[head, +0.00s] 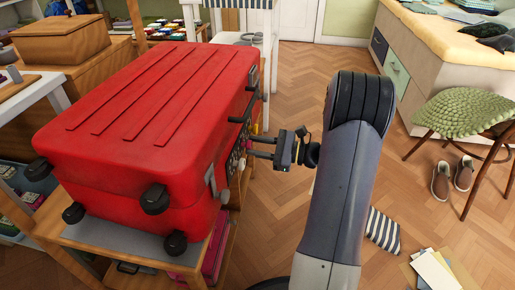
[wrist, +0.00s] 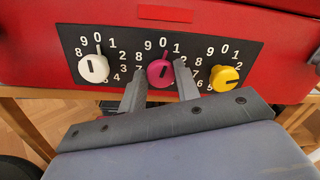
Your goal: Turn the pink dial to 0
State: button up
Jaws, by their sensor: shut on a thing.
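The pink dial (wrist: 158,76) is the middle one of three dials on a black panel (wrist: 202,52) on the red suitcase (head: 165,95). Digits ring it, with 0 at about its top. In the head view my gripper (head: 262,147) reaches the suitcase's right side from the right, and the dial itself is not clear there.
A white dial (wrist: 93,69) sits left of the pink one and a yellow dial (wrist: 224,79) right of it, both close to my fingers. The suitcase lies on a wooden stand (head: 110,238). Open wooden floor (head: 300,85) lies to the right.

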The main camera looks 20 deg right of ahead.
jog(key=shift+f+n+b, duration=0.1)
jog(key=shift+n+b, duration=0.45)
jog(key=shift+n, duration=0.75)
jog(key=o, duration=0.9)
jog(key=shift+o, duration=0.2)
jog(key=p+v, duration=0.3)
jog(key=v, duration=0.8)
jog(key=shift+a, duration=0.1)
